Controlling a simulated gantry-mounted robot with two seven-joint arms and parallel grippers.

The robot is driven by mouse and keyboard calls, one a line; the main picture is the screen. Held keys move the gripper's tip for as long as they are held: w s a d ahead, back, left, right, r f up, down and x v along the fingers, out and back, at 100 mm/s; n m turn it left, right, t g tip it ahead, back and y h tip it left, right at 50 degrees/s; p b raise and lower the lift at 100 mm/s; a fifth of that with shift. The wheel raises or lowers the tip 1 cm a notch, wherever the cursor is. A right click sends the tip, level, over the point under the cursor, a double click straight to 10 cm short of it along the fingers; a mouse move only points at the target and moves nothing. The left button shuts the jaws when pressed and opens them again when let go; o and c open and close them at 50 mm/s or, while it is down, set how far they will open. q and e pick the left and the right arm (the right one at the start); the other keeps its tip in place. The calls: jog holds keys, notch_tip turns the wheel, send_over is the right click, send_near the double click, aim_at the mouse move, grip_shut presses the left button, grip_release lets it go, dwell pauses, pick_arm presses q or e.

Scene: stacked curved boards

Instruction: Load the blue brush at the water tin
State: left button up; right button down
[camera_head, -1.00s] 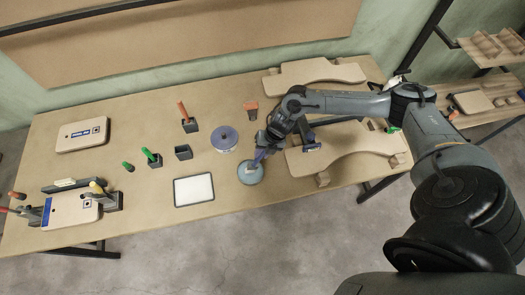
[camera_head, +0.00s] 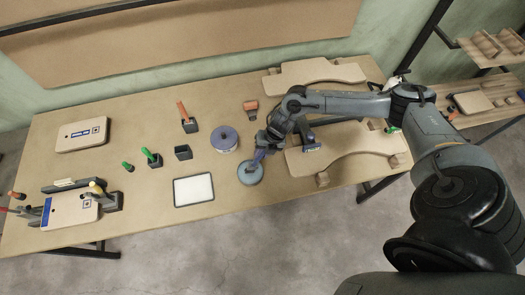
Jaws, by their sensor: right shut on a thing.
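The water tin (camera_head: 250,174) is a round, blue-grey tin on the table, right of the white tray. My right gripper (camera_head: 262,150) is right above the tin, pointing down. It is shut on the blue brush (camera_head: 258,156), of which only a small blue part shows. The brush's lower end is over or in the tin; I cannot tell how deep it is. My left gripper does not show.
A purple round tin (camera_head: 224,137) stands just behind the water tin. A white tray (camera_head: 193,190) lies to its left. Curved boards (camera_head: 345,148) lie at the right. Brushes in dark holders (camera_head: 151,158) stand on the left half. The table's front edge is close to the water tin.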

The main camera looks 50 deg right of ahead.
notch_tip(320, 180, up, 4)
jog(key=p, duration=0.4)
jog(key=shift+r, duration=0.2)
jog(key=shift+r+p, duration=0.95)
jog(key=shift+r, duration=0.35)
